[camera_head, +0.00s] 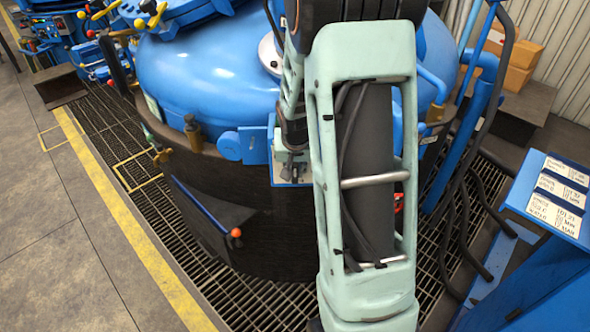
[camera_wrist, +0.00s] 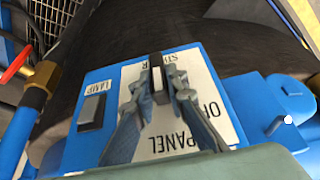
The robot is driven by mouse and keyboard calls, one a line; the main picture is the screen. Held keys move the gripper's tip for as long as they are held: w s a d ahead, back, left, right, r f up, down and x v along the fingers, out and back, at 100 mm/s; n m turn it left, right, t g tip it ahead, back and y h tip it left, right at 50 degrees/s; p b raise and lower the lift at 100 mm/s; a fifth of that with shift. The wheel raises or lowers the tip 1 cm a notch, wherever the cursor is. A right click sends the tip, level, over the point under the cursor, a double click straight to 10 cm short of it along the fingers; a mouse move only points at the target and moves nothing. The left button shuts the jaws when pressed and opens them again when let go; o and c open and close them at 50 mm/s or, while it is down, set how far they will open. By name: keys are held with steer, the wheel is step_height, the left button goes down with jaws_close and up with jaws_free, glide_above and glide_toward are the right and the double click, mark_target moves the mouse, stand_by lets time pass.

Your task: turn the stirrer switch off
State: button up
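The blue operation panel (camera_wrist: 72,155) fills the middle of the wrist view, with a white label reading "STIRRER" upside down at its top. The stirrer switch (camera_wrist: 157,73) is a narrow dark piece on that label. My gripper (camera_wrist: 157,80) is over it, one finger close on each side, and looks closed on it. The fingers cover part of the switch and label, so its setting cannot be read. A lamp switch (camera_wrist: 92,109) sits to the left on the same panel.
A lever with a red-orange knob (camera_head: 235,233) projects below left. A brass valve with red handle (camera_wrist: 42,75) and blue pipe stand beside the panel. A blue sign stand (camera_head: 555,195) is at right.

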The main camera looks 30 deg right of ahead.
steer(key=shift+w+a+f+g+h+b, duration=0.1)
steer(key=shift+a+f+g+h+b, duration=0.15)
steer(key=shift+h+b, duration=0.75)
jaws_close()
steer(key=b, duration=0.2)
steer(key=shift+n+g+b, duration=0.3)
steer(key=shift+g+b, duration=0.05)
steer(key=shift+b, duration=0.05)
steer(key=shift+w+a+f+n+g+h+b, duration=0.1)
steer(key=shift+a+n+g+h+b, duration=0.15)
steer(key=shift+h+b, duration=0.65)
steer(key=shift+w+r+n+g+h+b, duration=0.15)
steer(key=shift+g+h+b, duration=0.2)
steer(key=shift+h+b, duration=0.55)
steer(key=shift+s+a+f+n+g+h+b, duration=0.1)
steer(key=shift+a+f+n+g+h+b, duration=0.3)
steer(key=shift+h, duration=0.8)
steer(key=shift+d+r, duration=0.25)
steer(key=shift+r, duration=0.05)
steer(key=o, duration=0.7)
jaws_free()
